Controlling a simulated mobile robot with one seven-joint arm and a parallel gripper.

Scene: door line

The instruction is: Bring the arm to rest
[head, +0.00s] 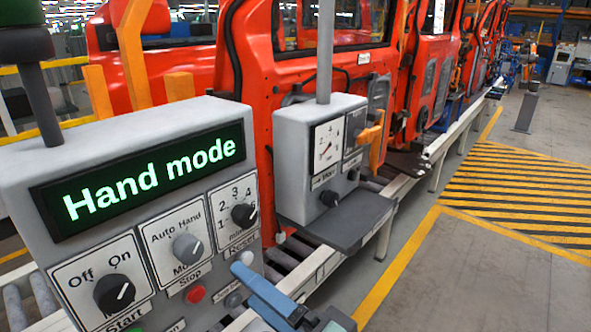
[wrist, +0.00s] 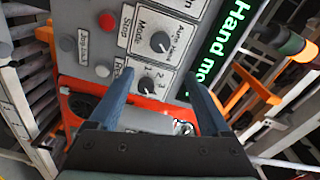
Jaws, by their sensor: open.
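My gripper (head: 268,292) shows at the bottom of the head view, in front of the lower right of a grey control panel (head: 20,180). In the wrist view my gripper (wrist: 160,74) has its two blue fingers spread wide with nothing between them. The panel's mode knob (wrist: 160,42) and numbered knob (wrist: 147,86) show beyond the gap between the fingers. I cannot tell whether a fingertip touches the panel. The display (head: 150,175) reads "Hand mode" in green. The panel's lower edge is cut off.
The panel also carries an Off/On knob (head: 114,293) and a red stop button (head: 195,294). A second grey box (head: 290,150) with a gauge and a dark shelf (head: 345,222) stands behind. Orange car doors (head: 285,75) line the conveyor. Floor at right (head: 480,270) is clear.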

